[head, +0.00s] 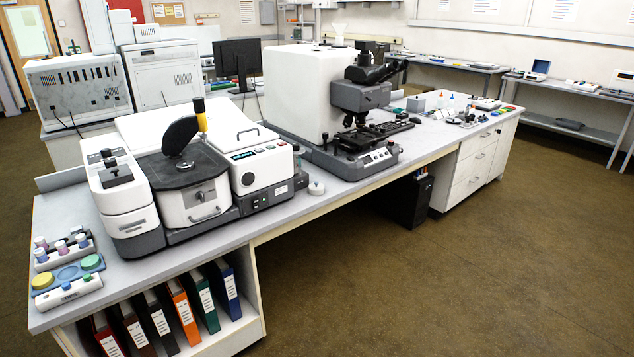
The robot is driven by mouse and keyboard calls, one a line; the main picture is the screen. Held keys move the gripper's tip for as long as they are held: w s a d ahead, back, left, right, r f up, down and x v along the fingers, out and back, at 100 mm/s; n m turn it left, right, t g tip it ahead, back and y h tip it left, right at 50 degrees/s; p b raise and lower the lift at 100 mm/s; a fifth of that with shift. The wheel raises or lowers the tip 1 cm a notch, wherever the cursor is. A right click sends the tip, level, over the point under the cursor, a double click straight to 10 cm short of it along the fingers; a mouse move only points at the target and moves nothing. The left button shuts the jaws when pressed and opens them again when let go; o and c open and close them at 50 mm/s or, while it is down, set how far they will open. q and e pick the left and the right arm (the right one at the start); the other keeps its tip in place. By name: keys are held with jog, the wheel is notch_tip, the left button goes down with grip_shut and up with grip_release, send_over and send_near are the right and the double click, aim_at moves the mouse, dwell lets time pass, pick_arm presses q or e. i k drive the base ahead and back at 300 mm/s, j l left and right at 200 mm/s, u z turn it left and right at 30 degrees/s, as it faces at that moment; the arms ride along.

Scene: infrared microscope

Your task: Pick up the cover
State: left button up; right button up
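Neither of my grippers is in view. I cannot tell for sure which part is the cover. A black rounded disc-like piece (180,135) stands tilted above the dark top plate (165,171) of the white-and-grey instrument (188,205) at the left of the bench. A yellow, black-capped upright piece (201,116) is just to its right. The white microscope unit (301,95) stands farther right, with black eyepieces (376,71).
The bench (330,190) has a narrow clear strip along its front. A rack of small jars (64,250) and a blue tray (65,283) sit at its near left corner. Several binders (190,310) stand below. A black computer case (408,198) is under the bench. The floor (450,285) at right is clear.

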aim_at(316, 188)
jog(key=i+l+u, duration=0.1)
jog(key=i+l, duration=0.3)
jog(key=i, duration=0.3)
jog(key=i+l+u, duration=0.1)
jog(key=i+l, duration=0.35)
jog(key=i, duration=0.25)
jog(key=i+l+u, duration=0.1)
jog(key=i+l, duration=0.4)
jog(key=i, duration=0.15)
